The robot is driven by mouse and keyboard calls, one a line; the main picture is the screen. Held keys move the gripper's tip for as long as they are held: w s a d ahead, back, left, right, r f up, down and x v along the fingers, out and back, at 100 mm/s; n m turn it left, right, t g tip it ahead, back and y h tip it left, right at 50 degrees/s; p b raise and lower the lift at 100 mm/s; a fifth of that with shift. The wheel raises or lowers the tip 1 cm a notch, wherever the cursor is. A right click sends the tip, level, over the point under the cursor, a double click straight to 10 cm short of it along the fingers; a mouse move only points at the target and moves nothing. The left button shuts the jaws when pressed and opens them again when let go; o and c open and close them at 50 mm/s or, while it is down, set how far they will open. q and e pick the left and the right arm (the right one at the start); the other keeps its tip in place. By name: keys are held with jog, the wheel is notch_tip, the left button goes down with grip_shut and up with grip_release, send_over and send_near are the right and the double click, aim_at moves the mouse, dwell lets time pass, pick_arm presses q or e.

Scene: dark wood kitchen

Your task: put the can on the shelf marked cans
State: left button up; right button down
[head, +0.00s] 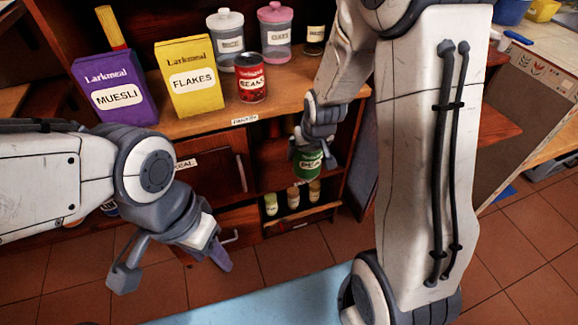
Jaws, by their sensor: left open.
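A green can (309,163) with a white label, partly legible as peas, is at the opening of the cabinet's right-hand compartment. My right gripper (312,152) reaches down to it from above, with its fingers beside the can. The gripper hides the can's top, and I cannot tell whether the fingers press on it or whether the can rests on the shelf board (275,186). A red can (252,84) marked beans stands upright on the upper surface. My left gripper (172,266) is open and empty, low in front of the cabinet.
A purple muesli box (117,96), a yellow flakes box (190,85) and lidded jars (275,38) stand on the upper surface. Small jars (293,198) stand on the lowest shelf. A closed door with a handle (240,172) is left of the compartment. Tiled floor lies in front.

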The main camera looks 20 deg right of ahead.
notch_tip(320, 180, down, 21)
jog(key=w+d+b, duration=0.1)
jog(key=d+b, duration=0.1)
jog(key=b, duration=2.2)
jog(key=shift+m, duration=0.3)
jog(key=w+b, duration=0.1)
jog(key=w, duration=0.3)
jog(key=w+d+b, duration=0.1)
jog(key=w+b, duration=0.1)
jog(key=w, duration=0.3)
jog(key=w+d+b, duration=0.1)
jog(key=w, duration=0.4)
jog(key=shift+w, duration=0.15)
jog(key=w, duration=0.1)
jog(key=w+b, duration=0.1)
jog(key=w+f+b, duration=0.1)
jog(key=shift+w+d, duration=0.25)
jog(key=shift+w, duration=0.1)
jog(key=shift+f+b, duration=0.2)
jog(key=shift+b, duration=0.2)
jog(key=shift+s, duration=0.1)
